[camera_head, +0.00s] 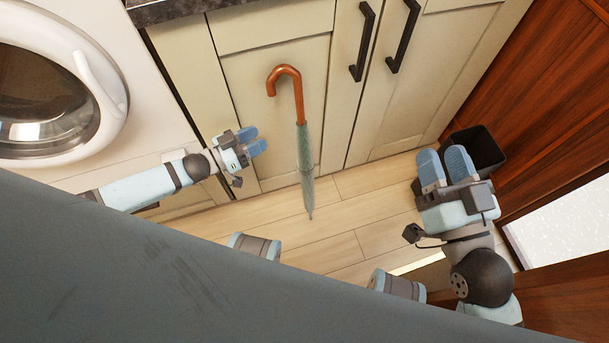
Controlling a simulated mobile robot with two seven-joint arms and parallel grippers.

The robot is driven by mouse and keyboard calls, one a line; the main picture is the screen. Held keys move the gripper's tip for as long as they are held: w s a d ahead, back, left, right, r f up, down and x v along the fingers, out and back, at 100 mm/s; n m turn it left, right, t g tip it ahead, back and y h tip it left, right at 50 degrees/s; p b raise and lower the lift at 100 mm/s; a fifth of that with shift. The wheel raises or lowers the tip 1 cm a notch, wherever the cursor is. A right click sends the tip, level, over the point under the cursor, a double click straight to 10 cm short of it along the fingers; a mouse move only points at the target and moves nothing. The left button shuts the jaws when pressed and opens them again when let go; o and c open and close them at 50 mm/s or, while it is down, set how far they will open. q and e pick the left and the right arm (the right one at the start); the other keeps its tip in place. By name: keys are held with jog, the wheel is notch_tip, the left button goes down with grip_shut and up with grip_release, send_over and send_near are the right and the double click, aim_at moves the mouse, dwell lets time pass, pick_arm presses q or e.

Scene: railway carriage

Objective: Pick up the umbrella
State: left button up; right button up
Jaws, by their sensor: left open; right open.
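A closed umbrella (305,155) with a green canopy and a curved orange-brown handle (298,92) stands roughly upright in front of the cream cabinet doors. Its tip points down to the wooden floor. My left gripper (257,141) is open and empty to the left of the umbrella, level with the upper canopy, with a gap between them. My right gripper (445,165) is open and empty, well to the right of the umbrella. Whether the umbrella touches the cabinet cannot be told.
Cream cabinets (270,75) with black handles (402,38) stand behind the umbrella. A white washing machine (130,70) is at the left. A dark bin (480,148) stands behind my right gripper, near a wooden wall (535,90). The floor (350,215) around the umbrella's tip is clear.

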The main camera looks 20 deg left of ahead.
aim_at(298, 122)
pick_arm(q)
jog(key=b+x, duration=0.1)
jog(key=x, duration=0.3)
jog(key=b+x, duration=0.2)
jog(key=x, duration=0.2)
jog(key=f+b+x, duration=0.1)
jog(key=b+x, duration=0.1)
jog(key=x, duration=0.2)
jog(key=shift+w+d+f, duration=0.15)
jog(key=shift+w+d, duration=0.1)
jog(key=shift+d, duration=0.05)
jog(key=shift+w+d, duration=0.35)
grip_shut()
pick_arm(e)
notch_tip(298, 122, down, 8)
jog(key=g, duration=0.3)
jog(key=shift+a+r+n, duration=0.25)
jog(key=shift+a+n, duration=0.05)
jog(key=shift+n, duration=0.1)
